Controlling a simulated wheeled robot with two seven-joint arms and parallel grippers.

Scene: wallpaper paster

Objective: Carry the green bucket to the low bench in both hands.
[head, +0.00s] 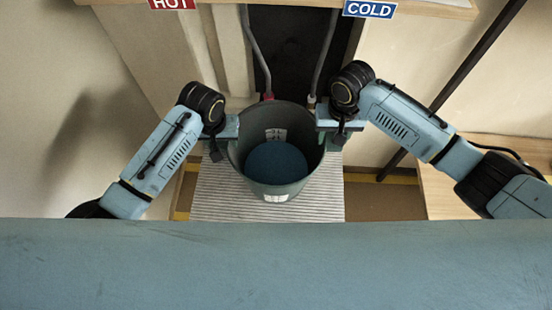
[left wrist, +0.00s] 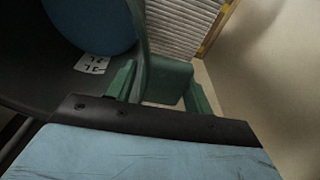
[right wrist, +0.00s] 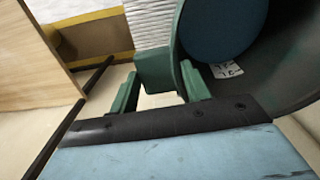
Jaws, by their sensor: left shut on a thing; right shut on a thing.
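The green bucket (head: 275,190) stands upright in the middle of the head view, with a round blue surface and a white label inside. My left gripper (head: 226,138) is shut on the lug at its left side. My right gripper (head: 330,138) is shut on the lug at its right side. The left wrist view shows the left lug (left wrist: 168,78) between the fingers; the right wrist view shows the right lug (right wrist: 155,70) likewise. A pale wooden surface (head: 440,195) at the right may be the low bench. Whether the bucket touches the surface below is unclear.
A ribbed grey mat (head: 215,195) lies below the bucket, with yellow edging beside it. Two pipes drop behind the bucket, under a shelf with HOT (head: 171,4) and COLD (head: 369,9) signs. A dark slanted pole (head: 470,68) stands between bucket and wooden surface.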

